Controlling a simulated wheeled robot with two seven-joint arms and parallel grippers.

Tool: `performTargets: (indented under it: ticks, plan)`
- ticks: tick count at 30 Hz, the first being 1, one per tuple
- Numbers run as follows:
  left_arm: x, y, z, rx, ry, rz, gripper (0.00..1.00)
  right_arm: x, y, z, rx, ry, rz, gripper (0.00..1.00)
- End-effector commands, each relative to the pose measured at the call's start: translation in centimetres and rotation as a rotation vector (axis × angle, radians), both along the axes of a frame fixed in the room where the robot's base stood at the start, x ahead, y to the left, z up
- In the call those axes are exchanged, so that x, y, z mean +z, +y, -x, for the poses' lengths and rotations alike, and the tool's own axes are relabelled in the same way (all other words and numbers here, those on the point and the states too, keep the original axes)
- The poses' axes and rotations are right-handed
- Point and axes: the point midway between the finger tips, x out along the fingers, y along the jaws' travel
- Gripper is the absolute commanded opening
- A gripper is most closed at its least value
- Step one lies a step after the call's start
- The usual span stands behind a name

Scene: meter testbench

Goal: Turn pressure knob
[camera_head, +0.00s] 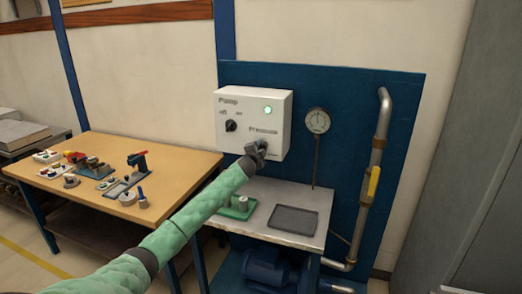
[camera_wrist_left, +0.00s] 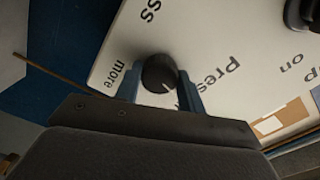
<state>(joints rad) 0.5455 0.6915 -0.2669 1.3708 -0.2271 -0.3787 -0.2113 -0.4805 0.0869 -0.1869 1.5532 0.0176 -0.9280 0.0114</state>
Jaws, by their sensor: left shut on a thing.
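The white control box (camera_head: 252,122) is mounted on a blue panel, with "Pump" and "Pressure" labels and a lit green lamp (camera_head: 268,110). The black pump knob (camera_head: 231,126) sits at its left. My left gripper (camera_head: 259,148) is at the box's lower right and hides the pressure knob in the head view. In the left wrist view, the round black pressure knob (camera_wrist_left: 159,73) sits between the two blue fingers of my left gripper (camera_wrist_left: 161,88), which is shut on it. The word "more" shows beside it. My right gripper is not in view.
A round gauge (camera_head: 317,121) stands right of the box. A pipe with a yellow handle (camera_head: 374,182) runs at the right. Below is a metal bench (camera_head: 313,196) with a dark tray (camera_head: 294,219). A wooden table (camera_head: 185,160) with several parts stands left.

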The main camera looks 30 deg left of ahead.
Motion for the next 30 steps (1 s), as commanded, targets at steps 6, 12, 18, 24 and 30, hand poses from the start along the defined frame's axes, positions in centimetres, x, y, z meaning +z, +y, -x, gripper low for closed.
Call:
performTargets:
  ticks: [6, 12, 18, 24, 30]
  plan:
    - [0.0, 0.0, 0.0, -0.001, 0.049, -0.2, 0.16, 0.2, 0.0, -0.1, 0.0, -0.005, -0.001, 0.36]
    - [0.0, 0.0, 0.0, -0.003, 0.093, -0.384, 0.16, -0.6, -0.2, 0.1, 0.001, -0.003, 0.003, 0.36]
    - [-0.1, -0.1, 0.0, -0.002, 0.139, -0.569, 0.16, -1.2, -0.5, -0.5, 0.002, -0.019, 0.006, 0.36]
    - [0.0, -0.1, 0.0, -0.002, 0.184, -0.753, 0.16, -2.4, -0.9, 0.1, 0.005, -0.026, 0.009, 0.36]
    - [-0.1, -0.1, 0.0, -0.003, 0.227, -0.934, 0.16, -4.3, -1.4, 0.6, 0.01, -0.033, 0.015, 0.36]
